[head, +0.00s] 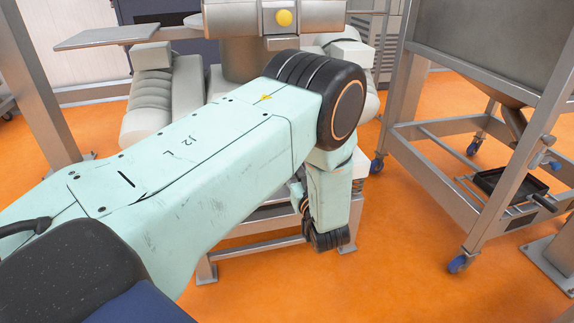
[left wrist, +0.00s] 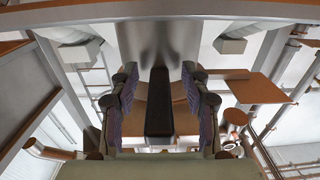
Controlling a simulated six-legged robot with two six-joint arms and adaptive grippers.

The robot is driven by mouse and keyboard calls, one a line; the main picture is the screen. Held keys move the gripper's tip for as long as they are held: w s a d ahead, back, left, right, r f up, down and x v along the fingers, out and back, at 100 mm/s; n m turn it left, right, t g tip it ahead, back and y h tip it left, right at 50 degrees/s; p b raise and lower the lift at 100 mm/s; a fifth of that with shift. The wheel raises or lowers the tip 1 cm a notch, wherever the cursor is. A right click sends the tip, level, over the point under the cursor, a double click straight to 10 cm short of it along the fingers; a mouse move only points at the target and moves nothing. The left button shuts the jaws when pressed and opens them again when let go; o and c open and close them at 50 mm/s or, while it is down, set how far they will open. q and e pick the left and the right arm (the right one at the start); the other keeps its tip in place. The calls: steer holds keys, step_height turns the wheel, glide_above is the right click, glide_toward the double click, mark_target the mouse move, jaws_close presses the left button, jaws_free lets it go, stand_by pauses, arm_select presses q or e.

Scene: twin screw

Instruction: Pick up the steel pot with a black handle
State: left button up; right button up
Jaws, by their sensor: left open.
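My left gripper (left wrist: 160,78) shows in the left wrist view, open, with one padded finger on each side. A black handle (left wrist: 160,118) lies between the two fingers, with a gap visible on both sides. Beyond it is a shiny steel surface (left wrist: 145,38), which looks like the body of the steel pot. In the head view my left arm reaches in from the left and bends down at the centre. My right gripper is in neither view.
A steel frame cart (head: 430,170) with a hopper and blue-wheeled legs stands at the right. A black tray (head: 508,188) sits on its low shelf. A grey machine (head: 165,100) stands behind my arm. The orange floor (head: 400,270) is clear at the lower right.

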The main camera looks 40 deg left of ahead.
arm_select(q)
steer(key=shift+w+a, duration=0.2)
steer(key=shift+w, duration=0.05)
steer(key=shift+c, duration=0.4)
jaws_close()
steer(key=shift+r, duration=0.1)
